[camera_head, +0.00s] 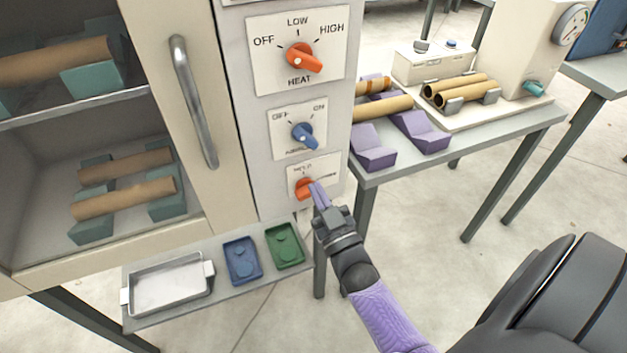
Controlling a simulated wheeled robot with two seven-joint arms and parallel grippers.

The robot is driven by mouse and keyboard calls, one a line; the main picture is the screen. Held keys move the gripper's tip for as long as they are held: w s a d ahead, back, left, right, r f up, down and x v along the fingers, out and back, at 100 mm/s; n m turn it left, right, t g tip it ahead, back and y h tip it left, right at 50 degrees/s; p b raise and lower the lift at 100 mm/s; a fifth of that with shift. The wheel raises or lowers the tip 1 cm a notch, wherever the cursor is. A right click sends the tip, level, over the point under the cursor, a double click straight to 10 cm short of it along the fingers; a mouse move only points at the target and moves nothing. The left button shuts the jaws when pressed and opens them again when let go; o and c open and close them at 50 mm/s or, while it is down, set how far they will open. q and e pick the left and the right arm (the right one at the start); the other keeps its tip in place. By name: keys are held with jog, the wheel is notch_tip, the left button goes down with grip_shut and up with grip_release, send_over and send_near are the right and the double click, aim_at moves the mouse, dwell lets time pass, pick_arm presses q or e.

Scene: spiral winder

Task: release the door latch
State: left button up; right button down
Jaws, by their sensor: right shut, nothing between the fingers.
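The door latch appears to be the small orange knob (303,188) on the lowest white plate of the cabinet's control panel; its label is partly hidden and too small to read. My right gripper (318,190) is shut, with its purple fingertips at the right side of this knob, touching or very close to it. The cabinet door (203,190) with its long metal handle (193,100) stands left of the panel and looks closed. Brown tubes on teal supports show inside through its window. My left gripper is not in view.
Above are a blue knob (303,136) and an orange heat knob (304,57). A low shelf (215,275) holds a metal tray (168,286), a blue tray (242,261) and a green tray (284,247). A table (470,140) with tubes and purple blocks stands right. Open floor lies below it.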

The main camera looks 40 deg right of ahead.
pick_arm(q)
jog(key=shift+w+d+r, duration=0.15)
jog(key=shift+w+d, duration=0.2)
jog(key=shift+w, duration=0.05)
pick_arm(e)
jog(key=d+v, duration=0.1)
jog(key=v, duration=0.5)
jog(key=shift+s+a+f, duration=0.25)
jog(key=shift+a, duration=0.1)
